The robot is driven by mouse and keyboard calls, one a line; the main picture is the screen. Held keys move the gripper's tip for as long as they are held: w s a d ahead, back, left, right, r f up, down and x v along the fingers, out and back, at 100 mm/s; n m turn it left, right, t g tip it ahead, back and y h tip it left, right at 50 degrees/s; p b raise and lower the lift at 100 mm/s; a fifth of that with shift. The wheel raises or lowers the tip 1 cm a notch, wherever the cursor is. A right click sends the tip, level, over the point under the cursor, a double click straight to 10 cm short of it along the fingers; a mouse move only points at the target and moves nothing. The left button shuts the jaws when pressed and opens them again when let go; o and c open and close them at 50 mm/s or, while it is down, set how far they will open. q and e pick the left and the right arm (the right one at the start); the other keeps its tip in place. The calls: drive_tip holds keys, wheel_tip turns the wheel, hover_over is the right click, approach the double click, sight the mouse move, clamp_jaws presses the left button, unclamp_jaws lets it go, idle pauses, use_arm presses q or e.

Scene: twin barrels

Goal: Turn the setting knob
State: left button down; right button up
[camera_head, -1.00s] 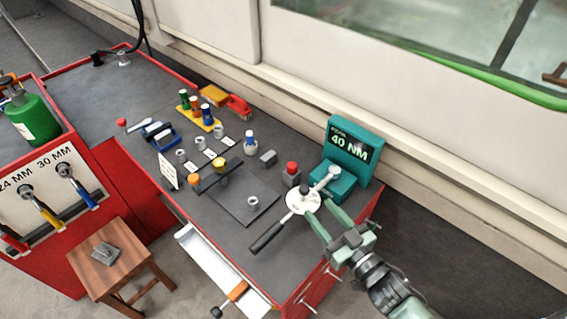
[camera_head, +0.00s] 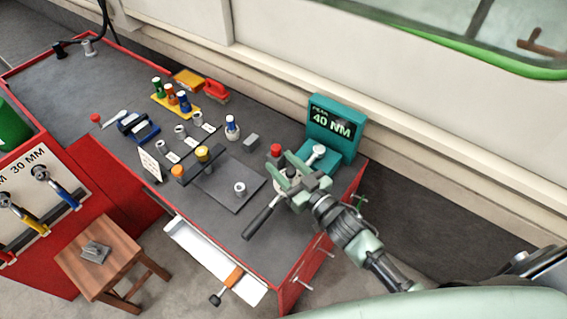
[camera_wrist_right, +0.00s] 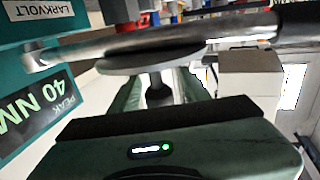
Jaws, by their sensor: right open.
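My left gripper is not in view.
A teal meter (camera_head: 335,128) reading 40 NM stands just behind the wrench head. A red button (camera_head: 276,150) is close beside my gripper. A dark plate (camera_head: 225,185) and several sockets are to the left. A wooden stool (camera_head: 100,255) stands in front.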

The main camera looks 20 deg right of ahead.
drive_tip(key=c, duration=0.7)
clamp_jaws()
drive_tip(key=shift+a+r+n+g+y+p, duration=0.15)
drive_tip(key=shift+n+g+y+p, duration=0.25)
drive_tip(key=shift+n+y+p, duration=0.45)
drive_tip(key=shift+s+a+n+g+y, duration=0.1)
drive_tip(key=shift+n+g+y, duration=0.35)
drive_tip(key=shift+y, duration=0.3)
drive_tip(key=shift+s+a+n+g+y, duration=0.1)
drive_tip(key=shift+n+g+y, duration=0.35)
drive_tip(key=shift+y, duration=0.25)
drive_tip(key=o, duration=0.7)
unclamp_jaws()
